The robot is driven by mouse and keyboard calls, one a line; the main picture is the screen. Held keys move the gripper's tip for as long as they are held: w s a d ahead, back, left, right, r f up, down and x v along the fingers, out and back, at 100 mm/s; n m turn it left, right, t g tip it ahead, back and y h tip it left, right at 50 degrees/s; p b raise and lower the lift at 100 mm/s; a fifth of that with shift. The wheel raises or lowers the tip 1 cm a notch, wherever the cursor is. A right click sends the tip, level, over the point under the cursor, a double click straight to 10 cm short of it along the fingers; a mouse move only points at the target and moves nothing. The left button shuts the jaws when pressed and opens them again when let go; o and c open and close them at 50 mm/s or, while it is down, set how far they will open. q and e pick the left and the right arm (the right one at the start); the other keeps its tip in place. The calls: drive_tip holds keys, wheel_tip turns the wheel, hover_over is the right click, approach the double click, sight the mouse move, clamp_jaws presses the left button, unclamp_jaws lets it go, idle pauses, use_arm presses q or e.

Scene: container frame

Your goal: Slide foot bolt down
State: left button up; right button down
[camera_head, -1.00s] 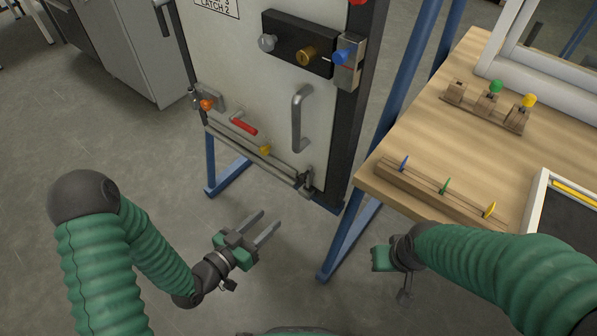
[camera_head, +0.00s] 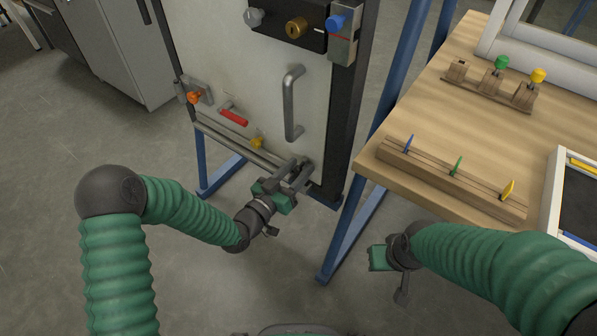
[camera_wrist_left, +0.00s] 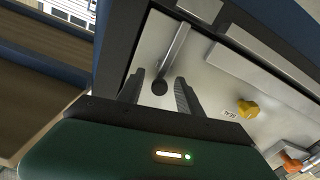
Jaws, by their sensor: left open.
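The door panel (camera_head: 255,85) fills the upper middle of the head view. My left gripper (camera_head: 300,169) is open at the panel's lower right corner. In the left wrist view, a grey metal rod with a dark round knob (camera_wrist_left: 160,87), seemingly the foot bolt, lies between the open fingers of my left gripper (camera_wrist_left: 159,78). I cannot tell whether the fingers touch it. In the head view my gripper largely hides this bolt. My right gripper (camera_head: 379,258) hangs below the table's front edge, its fingers not visible.
A yellow knob (camera_head: 257,143), red handle (camera_head: 233,117), orange knob (camera_head: 193,97) and vertical grab handle (camera_head: 291,103) are on the panel near my left gripper. A blue frame leg (camera_head: 345,230) stands to the right. The wooden table (camera_head: 410,125) carries slider and peg blocks.

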use_arm(q)
drive_tip(key=shift+w+d, duration=0.2)
drive_tip(key=shift+a, duration=0.1)
drive_tip(key=shift+c, duration=0.4)
clamp_jaws()
idle(0.8)
